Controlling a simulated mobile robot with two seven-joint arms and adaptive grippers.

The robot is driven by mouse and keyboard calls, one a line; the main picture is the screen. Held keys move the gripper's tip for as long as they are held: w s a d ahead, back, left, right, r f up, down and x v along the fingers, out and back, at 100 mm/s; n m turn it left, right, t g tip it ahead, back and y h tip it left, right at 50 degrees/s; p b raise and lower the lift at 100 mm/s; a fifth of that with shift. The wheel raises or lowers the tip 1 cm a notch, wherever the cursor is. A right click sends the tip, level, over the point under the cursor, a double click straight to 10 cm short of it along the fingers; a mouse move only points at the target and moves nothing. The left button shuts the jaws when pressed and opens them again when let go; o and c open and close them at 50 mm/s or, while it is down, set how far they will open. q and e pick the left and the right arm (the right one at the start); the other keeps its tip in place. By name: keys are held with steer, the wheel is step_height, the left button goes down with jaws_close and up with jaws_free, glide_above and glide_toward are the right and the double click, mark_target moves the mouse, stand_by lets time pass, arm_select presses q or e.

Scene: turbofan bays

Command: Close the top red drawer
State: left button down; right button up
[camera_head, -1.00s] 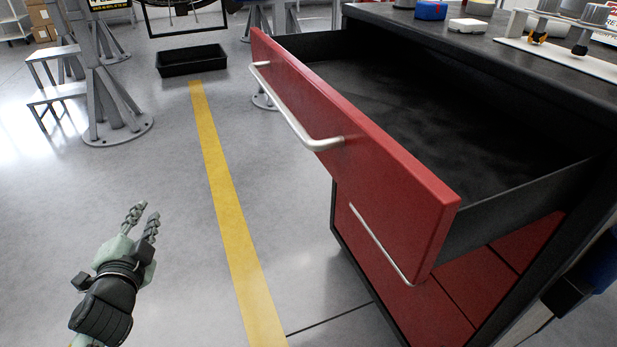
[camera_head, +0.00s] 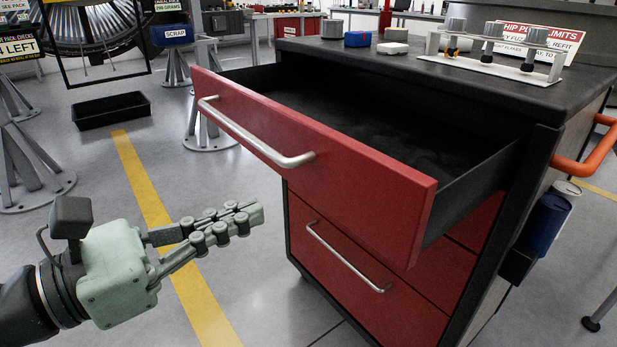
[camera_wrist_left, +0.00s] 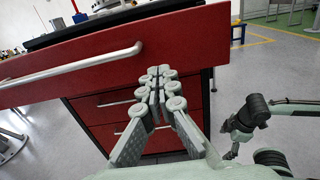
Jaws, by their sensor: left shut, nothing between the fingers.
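The top red drawer (camera_head: 365,190) is pulled well out of the black and red cabinet. Its black inside shows no contents in the head view. A silver bar handle (camera_head: 255,137) runs across its front. My left gripper (camera_head: 257,212) is shut and empty, its fingers pointing right, in front of and below the drawer front. In the left wrist view, the shut fingers (camera_wrist_left: 158,75) point toward the red drawer front (camera_wrist_left: 205,45), near the right end of the handle (camera_wrist_left: 75,67). Whether they touch the front is unclear.
Lower red drawers (camera_head: 340,275) appear shut. An orange handle (camera_head: 590,150) sticks out at right.

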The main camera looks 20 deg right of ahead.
mark_target(329, 179)
arm_select(q)
steer(key=p+x, duration=0.2)
steer(key=x, duration=0.7)
steer(key=shift+w+d, duration=0.1)
steer(key=shift+d, duration=0.25)
arm_select(e)
step_height(329, 179, down, 7)
steer(key=shift+w+a+r, duration=0.15)
steer(key=shift+w+r, duration=0.05)
steer(key=shift+w, duration=0.05)
